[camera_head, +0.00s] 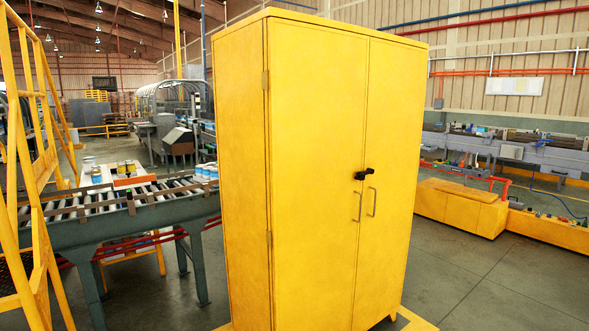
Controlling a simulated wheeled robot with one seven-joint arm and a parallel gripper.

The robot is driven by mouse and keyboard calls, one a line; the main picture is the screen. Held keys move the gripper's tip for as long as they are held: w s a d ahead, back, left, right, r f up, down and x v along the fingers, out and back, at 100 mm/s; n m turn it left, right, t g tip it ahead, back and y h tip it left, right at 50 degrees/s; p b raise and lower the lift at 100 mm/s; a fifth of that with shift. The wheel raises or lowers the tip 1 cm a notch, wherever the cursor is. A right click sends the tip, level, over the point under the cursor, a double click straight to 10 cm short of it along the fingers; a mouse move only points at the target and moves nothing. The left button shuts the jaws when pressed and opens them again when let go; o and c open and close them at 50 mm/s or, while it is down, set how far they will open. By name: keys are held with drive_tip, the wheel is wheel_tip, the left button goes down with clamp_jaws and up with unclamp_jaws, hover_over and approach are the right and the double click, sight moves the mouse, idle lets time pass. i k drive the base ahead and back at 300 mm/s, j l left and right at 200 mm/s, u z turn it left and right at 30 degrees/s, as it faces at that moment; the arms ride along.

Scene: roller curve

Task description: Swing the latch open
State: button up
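A tall yellow two-door cabinet (315,150) stands in the middle of the view. Both of its doors look shut. My gripper is not in view.
A roller conveyor (120,205) on green legs stands close to the cabinet's left. A yellow ladder frame (38,165) is at the far left. Low yellow boxes (461,207) lie to the right, behind bare grey floor (480,275) beside the cabinet.

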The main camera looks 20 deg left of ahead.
sight(369, 171)
drive_tip(key=i+j+u, duration=0.15)
drive_tip(key=u, duration=0.15)
drive_tip(key=i+l, duration=0.15)
drive_tip(key=i, duration=0.35)
drive_tip(key=i+l+u, duration=0.1)
drive_tip(key=i, duration=0.45)
drive_tip(key=i+l, duration=0.15)
drive_tip(key=i, duration=0.35)
drive_tip(key=i+l+u, duration=0.1)
drive_tip(key=i, duration=0.4)
drive_tip(key=i+l+u, duration=0.1)
drive_tip(key=i+l, duration=0.2)
drive_tip(key=i, duration=0.2)
